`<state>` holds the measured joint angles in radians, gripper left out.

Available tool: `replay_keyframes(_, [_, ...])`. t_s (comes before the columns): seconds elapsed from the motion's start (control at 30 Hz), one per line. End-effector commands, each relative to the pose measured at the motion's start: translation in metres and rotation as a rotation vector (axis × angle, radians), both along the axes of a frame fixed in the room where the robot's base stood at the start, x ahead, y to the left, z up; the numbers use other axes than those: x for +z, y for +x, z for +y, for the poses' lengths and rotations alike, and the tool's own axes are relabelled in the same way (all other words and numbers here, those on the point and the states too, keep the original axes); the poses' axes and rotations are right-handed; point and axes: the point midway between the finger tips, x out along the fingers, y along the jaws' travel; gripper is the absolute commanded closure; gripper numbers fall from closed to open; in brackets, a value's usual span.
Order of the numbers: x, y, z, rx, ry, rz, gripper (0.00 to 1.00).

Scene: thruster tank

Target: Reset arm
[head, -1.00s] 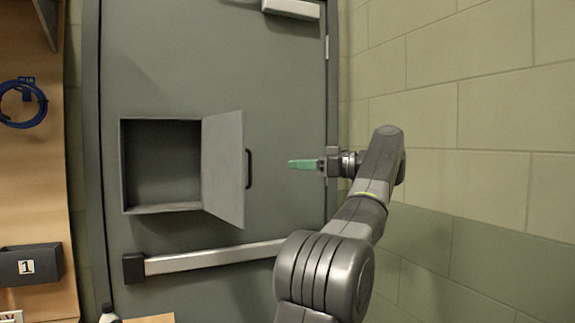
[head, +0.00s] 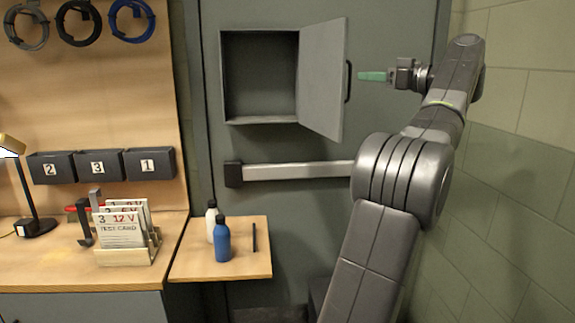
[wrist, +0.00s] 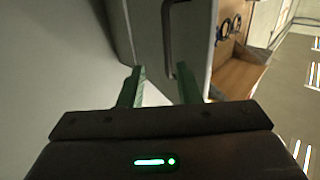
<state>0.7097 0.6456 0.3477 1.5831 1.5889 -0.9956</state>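My gripper (head: 362,76) is at the right in the head view, held out in front of the grey door, with its green fingers pointing left. In the wrist view my gripper (wrist: 160,88) shows two green fingers apart with a clear gap and nothing between them. The hatch door (head: 322,78) stands open, swung to the right of an empty-looking recessed box (head: 262,75). Its dark handle (head: 348,70) is just left of my fingertips in the head view. In the wrist view the handle (wrist: 168,40) lies beyond the fingers, not gripped.
A push bar (head: 300,171) crosses the door below the hatch. A small wooden shelf (head: 190,262) holds a blue bottle (head: 222,240), a white bottle (head: 211,222) and a black stick. A bench with test cards (head: 120,230) and a lamp is left. A block wall (head: 510,120) is close right.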

Motion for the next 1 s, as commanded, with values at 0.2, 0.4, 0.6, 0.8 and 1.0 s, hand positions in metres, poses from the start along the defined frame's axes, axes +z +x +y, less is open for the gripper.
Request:
replay_keyframes(0.2, [0.000,0.022,0.028,0.002,0.000,0.000,0.70])
replay_keyframes(0.4, [0.000,0.031,0.038,0.000,-0.001,0.001,0.70])
replay_keyframes(0.6, [0.000,0.031,0.039,-0.006,0.000,0.000,0.70])
replay_keyframes(0.8, [0.000,0.030,0.039,-0.005,-0.001,0.000,0.70])
replay_keyframes(1.0, [0.010,0.025,0.047,-0.001,-0.015,-0.011,0.70])
